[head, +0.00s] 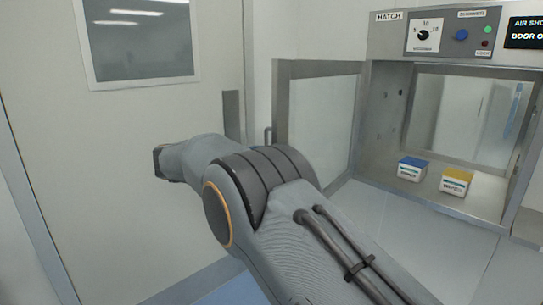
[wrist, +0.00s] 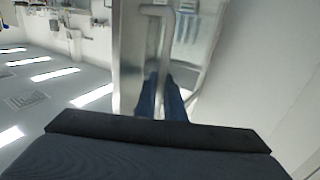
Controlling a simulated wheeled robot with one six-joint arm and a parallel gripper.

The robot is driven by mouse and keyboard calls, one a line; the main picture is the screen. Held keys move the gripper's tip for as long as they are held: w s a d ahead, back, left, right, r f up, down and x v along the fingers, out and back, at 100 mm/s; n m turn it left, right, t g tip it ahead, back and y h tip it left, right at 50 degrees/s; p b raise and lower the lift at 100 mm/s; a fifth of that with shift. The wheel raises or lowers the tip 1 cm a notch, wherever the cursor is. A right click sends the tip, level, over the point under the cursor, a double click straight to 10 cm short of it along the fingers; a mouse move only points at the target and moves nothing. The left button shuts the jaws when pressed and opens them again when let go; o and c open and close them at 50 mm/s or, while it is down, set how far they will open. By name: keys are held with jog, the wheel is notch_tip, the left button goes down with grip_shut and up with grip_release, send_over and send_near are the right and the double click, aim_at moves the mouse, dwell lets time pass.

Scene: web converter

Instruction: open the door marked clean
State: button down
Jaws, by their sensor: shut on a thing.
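A metal-framed door with a clear pane (head: 322,122) stands swung out at the left side of the hatch (head: 389,17). No "clean" marking is readable on it in either view. Its bar handle (head: 268,136) shows at the door's left edge, partly hidden by my arm. In the wrist view the handle (wrist: 161,12) runs down between the blue fingers of my gripper (wrist: 161,84), which is shut on it. In the head view my arm hides the gripper. The hatch opening shows two small boxes inside, one blue-topped (head: 412,168) and one yellow-topped (head: 455,182).
A control panel with a dial (head: 424,35) and a blue knob (head: 461,34) sits above the opening. A large pale door with a window (head: 140,40) stands at the left. Pale floor with bright light patches (wrist: 55,74) shows in the wrist view.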

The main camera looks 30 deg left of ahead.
jog(key=shift+w+a+r, duration=0.1)
dwell(0.4)
jog(key=c, duration=1.8)
grip_release()
jog(key=shift+c, duration=0.2)
